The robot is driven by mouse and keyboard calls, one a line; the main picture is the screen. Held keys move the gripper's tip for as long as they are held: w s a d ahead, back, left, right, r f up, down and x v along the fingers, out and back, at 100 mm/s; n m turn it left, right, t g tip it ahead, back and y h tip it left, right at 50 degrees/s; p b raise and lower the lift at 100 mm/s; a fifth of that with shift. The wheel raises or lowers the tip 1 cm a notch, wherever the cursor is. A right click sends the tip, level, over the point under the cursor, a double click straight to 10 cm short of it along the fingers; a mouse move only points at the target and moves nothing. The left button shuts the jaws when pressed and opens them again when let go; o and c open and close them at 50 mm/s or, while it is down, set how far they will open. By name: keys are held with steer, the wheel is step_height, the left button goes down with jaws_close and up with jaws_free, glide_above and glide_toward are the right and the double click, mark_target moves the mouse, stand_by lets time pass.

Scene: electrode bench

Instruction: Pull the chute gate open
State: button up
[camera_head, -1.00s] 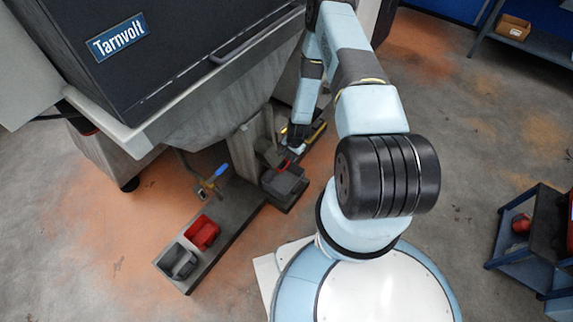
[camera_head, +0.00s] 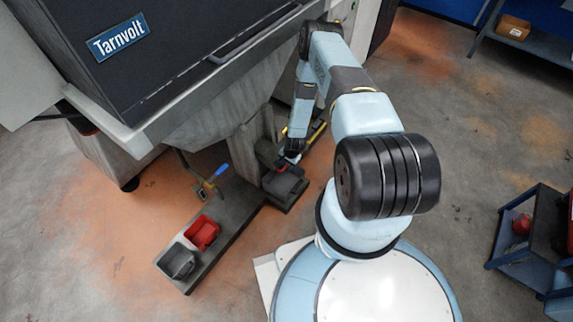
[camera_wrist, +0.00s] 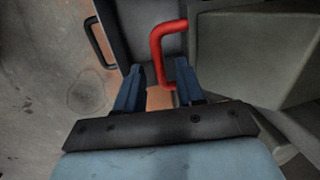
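A red bent handle (camera_wrist: 163,45) shows in the wrist view, at the mouth of a dark grey channel (camera_wrist: 140,14); I take it for the chute gate's handle. My gripper (camera_wrist: 158,78) has its two blue fingers spread apart. The handle's lower end reaches between the fingers, close to the right finger; I cannot tell whether they touch. In the head view my gripper (camera_head: 291,153) is low beside the chute's grey lower part (camera_head: 248,148), above a dark box (camera_head: 284,184). The handle is mostly hidden there by my arm.
A black handle (camera_wrist: 99,42) lies left of the red one. A blue-handled lever (camera_head: 215,175) sticks out left of the chute. A red bin (camera_head: 202,232) and a grey bin (camera_head: 178,262) stand on a low plinth (camera_head: 235,198). The big machine (camera_head: 150,60) overhangs the area.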

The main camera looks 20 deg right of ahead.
steer(key=shift+c, duration=0.4)
jaws_close()
steer(key=shift+s, duration=0.1)
